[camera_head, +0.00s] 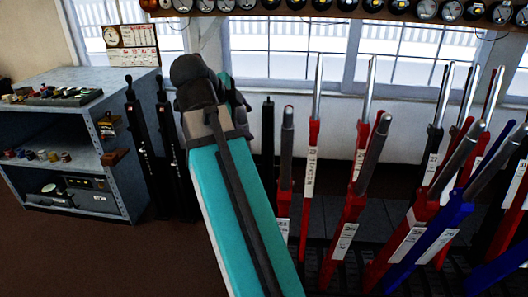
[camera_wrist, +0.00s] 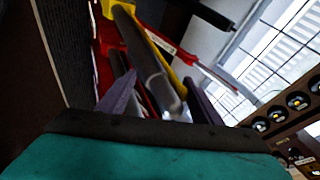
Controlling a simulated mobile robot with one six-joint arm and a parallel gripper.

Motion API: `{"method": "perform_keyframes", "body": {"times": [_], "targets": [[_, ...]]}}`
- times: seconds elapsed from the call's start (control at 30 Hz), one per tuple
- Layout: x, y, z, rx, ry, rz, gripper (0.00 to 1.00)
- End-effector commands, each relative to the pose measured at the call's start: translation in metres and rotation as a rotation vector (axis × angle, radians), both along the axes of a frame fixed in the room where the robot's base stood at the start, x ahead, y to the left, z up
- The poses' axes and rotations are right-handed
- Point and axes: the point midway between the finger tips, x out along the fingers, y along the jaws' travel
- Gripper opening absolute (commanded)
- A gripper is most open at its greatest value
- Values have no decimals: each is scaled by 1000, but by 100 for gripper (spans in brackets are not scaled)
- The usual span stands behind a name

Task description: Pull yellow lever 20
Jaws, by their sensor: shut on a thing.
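The yellow lever (camera_wrist: 168,65) shows in the wrist view as a yellow strip behind a bare metal handle (camera_wrist: 143,52). My gripper (camera_wrist: 160,98) has its two dark purple fingers on either side of the shiny metal handle end, shut on it. The handle appears to belong to the yellow lever, though the overlap makes this hard to tell. No number plate reading 20 is legible. In the head view my teal arm covers this spot, and neither the yellow lever nor my fingertips show there.
Several red levers (camera_head: 350,205) and a blue lever (camera_head: 440,235) stand close on the right of my arm. Black levers (camera_head: 142,145) stand to its left. A grey shelf unit (camera_head: 118,175) is at far left. Windows and round instruments (camera_head: 425,8) line the back.

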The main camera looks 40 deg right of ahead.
Motion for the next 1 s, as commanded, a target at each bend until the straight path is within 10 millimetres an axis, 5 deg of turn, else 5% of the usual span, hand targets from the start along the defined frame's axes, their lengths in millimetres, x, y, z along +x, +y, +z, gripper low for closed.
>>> {"method": "perform_keyframes", "body": {"times": [1.0], "targets": [[-1,29,-4,0,-13,24,20]]}}
